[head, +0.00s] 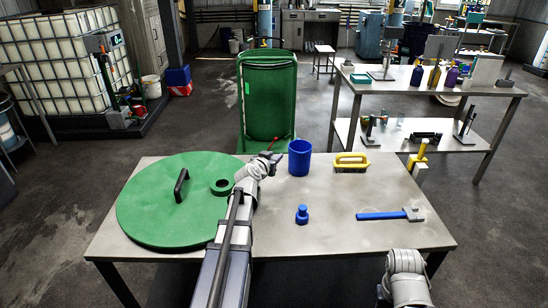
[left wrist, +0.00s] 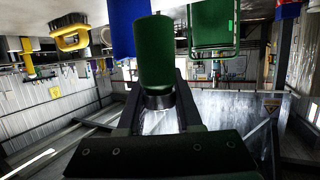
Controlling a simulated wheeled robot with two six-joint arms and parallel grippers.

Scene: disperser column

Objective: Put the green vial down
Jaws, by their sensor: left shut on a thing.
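My left gripper (head: 268,160) is over the back part of the table, just left of the blue cup (head: 300,157). In the head view I cannot make out the vial against the green bin behind. My right arm shows at the bottom right, but its gripper is not in view.
A green bin (head: 268,100) stands behind. The table's middle right is clear.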

